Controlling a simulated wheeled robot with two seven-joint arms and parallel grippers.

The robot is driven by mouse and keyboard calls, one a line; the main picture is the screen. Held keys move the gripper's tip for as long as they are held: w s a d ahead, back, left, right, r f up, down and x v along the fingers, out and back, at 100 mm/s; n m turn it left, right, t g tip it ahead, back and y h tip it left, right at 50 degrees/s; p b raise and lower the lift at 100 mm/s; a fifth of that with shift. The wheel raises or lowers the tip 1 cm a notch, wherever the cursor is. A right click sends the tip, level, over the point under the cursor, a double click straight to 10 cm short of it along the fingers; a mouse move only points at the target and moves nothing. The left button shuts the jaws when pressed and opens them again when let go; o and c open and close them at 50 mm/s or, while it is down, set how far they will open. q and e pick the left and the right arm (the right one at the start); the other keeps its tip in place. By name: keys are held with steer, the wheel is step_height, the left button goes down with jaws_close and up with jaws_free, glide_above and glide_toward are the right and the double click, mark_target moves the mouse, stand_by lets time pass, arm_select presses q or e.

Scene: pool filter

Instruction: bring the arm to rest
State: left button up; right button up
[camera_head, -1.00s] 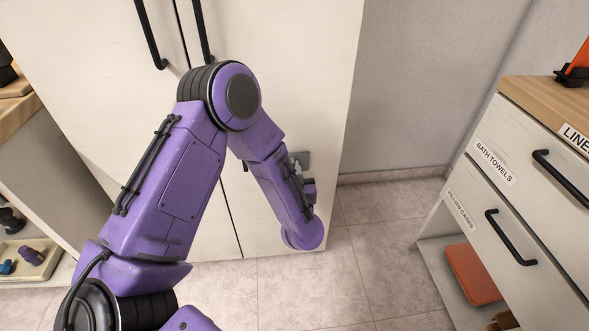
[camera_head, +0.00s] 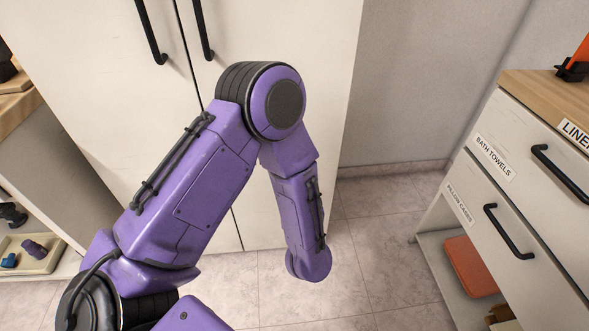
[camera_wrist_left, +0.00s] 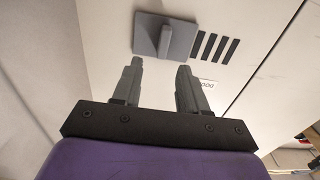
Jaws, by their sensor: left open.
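My left arm (camera_head: 205,185) is purple with black joints and comes in from the lower left in the head view. It is bent at the elbow, and its forearm (camera_head: 298,215) hangs down in front of the white cabinet. My left gripper (camera_wrist_left: 160,78) shows in the wrist view with two grey fingers apart and nothing between them. It faces a white surface with a grey plate and raised handle (camera_wrist_left: 165,38) just beyond the fingertips, apart from them as far as I can tell. In the head view the gripper is hidden behind the forearm. My right gripper is in neither view.
A tall white cabinet (camera_head: 275,40) with black handles stands behind the arm. A drawer unit (camera_head: 500,160) labelled bath towels and pillow cases is at right, with an orange folded item (camera_head: 470,266) on its lower shelf. A tray (camera_head: 40,262) sits at left. Floor between is clear.

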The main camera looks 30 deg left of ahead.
arm_select(q)
steer(key=shift+v, duration=1.25)
